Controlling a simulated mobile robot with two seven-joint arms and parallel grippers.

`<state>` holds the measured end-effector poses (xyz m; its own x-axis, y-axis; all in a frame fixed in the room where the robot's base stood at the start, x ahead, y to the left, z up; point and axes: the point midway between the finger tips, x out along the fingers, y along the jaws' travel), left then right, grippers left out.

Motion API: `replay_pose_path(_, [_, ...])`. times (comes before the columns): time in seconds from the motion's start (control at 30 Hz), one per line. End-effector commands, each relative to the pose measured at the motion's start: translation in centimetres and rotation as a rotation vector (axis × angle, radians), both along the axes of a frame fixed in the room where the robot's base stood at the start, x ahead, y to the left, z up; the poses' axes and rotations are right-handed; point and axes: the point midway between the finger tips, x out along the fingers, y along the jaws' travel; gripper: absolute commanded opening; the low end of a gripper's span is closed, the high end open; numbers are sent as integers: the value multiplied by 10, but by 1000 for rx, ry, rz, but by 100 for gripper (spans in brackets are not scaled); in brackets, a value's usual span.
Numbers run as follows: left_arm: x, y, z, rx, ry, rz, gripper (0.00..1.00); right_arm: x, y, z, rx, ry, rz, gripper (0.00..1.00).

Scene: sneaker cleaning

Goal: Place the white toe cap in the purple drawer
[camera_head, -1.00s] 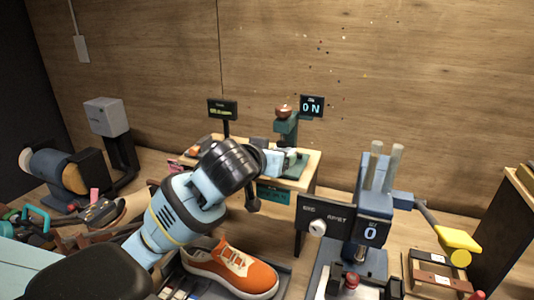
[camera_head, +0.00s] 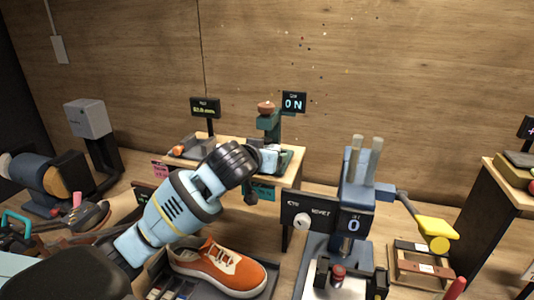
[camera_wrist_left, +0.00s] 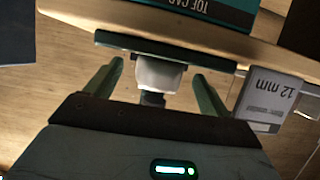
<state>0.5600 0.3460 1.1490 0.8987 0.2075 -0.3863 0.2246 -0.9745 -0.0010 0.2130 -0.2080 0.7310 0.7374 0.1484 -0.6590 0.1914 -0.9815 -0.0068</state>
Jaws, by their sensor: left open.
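My left gripper (camera_wrist_left: 159,72) is open, with its two green fingers apart. A white block, which looks like the white toe cap (camera_wrist_left: 161,75), sits between the fingers in the left wrist view, against a green plate (camera_wrist_left: 160,46). A teal sign reading "TOE CAP" (camera_wrist_left: 190,8) is just beyond it. In the head view my left arm reaches to the small bench, and its gripper is largely hidden at the green press (camera_head: 268,122). I cannot pick out a purple drawer. My right gripper is not in view.
An orange sneaker (camera_head: 220,266) lies in front of the bench (camera_head: 215,147). A blue machine with a yellow handle (camera_head: 432,228) stands to the right. A grey sign marked 12 mm (camera_wrist_left: 268,100) is close to the gripper's right finger.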

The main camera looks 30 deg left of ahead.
Motion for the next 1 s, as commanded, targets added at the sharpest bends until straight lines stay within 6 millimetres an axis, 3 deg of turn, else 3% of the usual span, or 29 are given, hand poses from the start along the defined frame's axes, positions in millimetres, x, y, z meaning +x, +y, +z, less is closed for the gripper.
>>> replay_pose_path(0.13, [10, 3, -2, -1, -4, 1, 81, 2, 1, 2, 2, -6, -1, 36])
replay_pose_path(0.4, [12, 3, -3, 0, -4, -1, 81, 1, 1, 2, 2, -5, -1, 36])
replay_pose_path(0.8, [12, 3, -3, 0, -4, -1, 30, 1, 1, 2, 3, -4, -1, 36])
replay_pose_path(1.0, [12, 3, -3, 0, -4, -1, 29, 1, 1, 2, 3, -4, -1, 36])
